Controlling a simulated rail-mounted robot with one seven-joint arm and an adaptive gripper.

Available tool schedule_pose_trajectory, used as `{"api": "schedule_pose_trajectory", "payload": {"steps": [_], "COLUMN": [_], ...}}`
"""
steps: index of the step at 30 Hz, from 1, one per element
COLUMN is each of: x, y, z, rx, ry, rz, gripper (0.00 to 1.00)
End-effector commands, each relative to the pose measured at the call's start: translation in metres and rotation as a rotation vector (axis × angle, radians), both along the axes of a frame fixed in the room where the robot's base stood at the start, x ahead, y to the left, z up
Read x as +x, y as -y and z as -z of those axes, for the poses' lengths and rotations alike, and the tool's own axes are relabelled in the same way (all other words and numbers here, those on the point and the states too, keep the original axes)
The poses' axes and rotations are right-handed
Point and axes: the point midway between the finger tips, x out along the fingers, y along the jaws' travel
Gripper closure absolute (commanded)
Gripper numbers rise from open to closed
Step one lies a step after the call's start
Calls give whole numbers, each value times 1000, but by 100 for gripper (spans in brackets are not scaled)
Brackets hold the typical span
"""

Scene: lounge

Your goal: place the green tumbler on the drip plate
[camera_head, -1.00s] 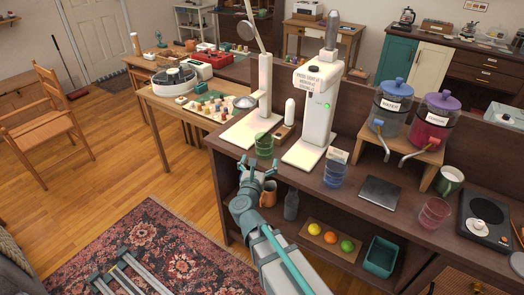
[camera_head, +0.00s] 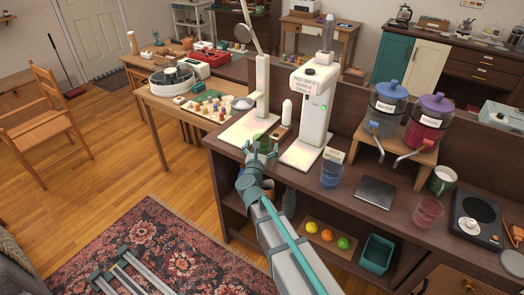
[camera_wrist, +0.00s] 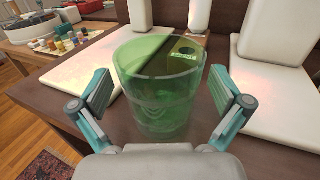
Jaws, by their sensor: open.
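The green tumbler (camera_head: 262,139) stands upright on the dark wooden counter, by the front of the white stand bases. In the wrist view the see-through green tumbler (camera_wrist: 160,95) is upright and empty. My gripper (camera_head: 263,149) is open, with one finger on each side of the tumbler; in the wrist view small gaps show between the fingers and the glass. The gripper hides part of the tumbler in the head view. A flat dark grey square plate (camera_head: 376,192), which looks like the drip plate, lies bare on the counter in front of the drink dispensers.
A blue tumbler (camera_head: 331,171) stands between the tumbler and the plate. A white machine (camera_head: 311,115) rises behind. Dispensers (camera_head: 386,105) on a wooden stand (camera_head: 400,152) have levers reaching towards the plate. A pink tumbler (camera_head: 427,211) stands right of the plate.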

Motion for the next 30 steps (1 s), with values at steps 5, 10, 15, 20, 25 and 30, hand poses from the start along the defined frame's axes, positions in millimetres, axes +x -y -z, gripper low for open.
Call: {"api": "schedule_pose_trajectory", "payload": {"steps": [5, 10, 15, 20, 25, 30], "x": [0, -1, -1, -1, -1, -1], "y": [0, 0, 0, 0, 0, 0], "z": [0, 0, 0, 0, -2, -12], "rx": [0, 0, 0, 0, 0, 1], "ry": [0, 0, 0, 0, 0, 0], "rz": [0, 0, 0, 1, 1, 1], "gripper": [18, 47, 75, 85, 85, 85]}}
